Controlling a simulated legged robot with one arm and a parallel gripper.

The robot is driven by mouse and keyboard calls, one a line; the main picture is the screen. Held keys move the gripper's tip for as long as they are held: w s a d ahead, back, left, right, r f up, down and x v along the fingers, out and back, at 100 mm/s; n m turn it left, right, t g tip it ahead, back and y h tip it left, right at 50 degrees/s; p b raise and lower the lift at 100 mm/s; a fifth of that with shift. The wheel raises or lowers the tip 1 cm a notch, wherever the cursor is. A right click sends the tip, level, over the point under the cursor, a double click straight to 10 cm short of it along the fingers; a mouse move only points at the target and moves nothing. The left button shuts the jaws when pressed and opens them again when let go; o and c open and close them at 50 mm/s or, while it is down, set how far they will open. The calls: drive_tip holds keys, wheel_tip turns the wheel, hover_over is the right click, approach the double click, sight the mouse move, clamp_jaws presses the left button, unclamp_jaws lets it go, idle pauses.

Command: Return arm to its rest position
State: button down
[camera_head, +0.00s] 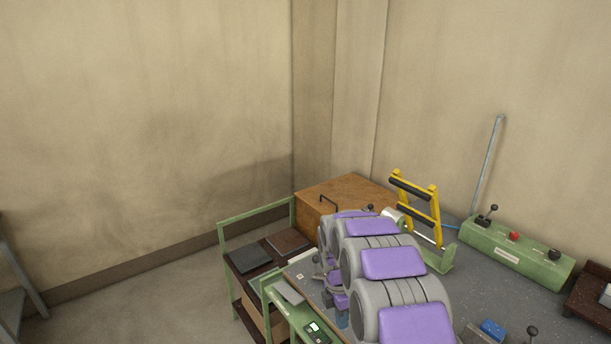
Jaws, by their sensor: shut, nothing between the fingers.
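My arm (394,262), with thick grey joints and purple covers, rises from the lower middle of the head view in a stacked, bent shape. It covers part of the bench behind it. Smaller grey and purple parts of mine show at its left side. I cannot make out the gripper's fingers; they seem hidden behind the arm's links.
A grey bench (500,285) carries a yellow frame with black grips (417,206), a green control box (515,250) with levers and a red button, and a blue block (493,330).

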drive_tip(key=s+d+r+m, duration=0.3)
drive_tip(key=s+r+m, duration=0.4)
drive_tip(key=s+r, duration=0.3)
drive_tip(key=s+r+m+b, duration=0.1)
drive_tip(key=s+m, duration=0.6)
drive_tip(key=s, duration=0.7)
drive_tip(key=s+d+r+m+y+b, duration=0.1)
drive_tip(key=s+m, duration=0.6)
drive_tip(key=s, duration=0.8)
drive_tip(key=shift+s+d+r+m, duration=0.25)
drive_tip(key=shift+r+m, duration=0.15)
drive_tip(key=shift+r, duration=0.4)
drive_tip(key=shift+d, duration=0.25)
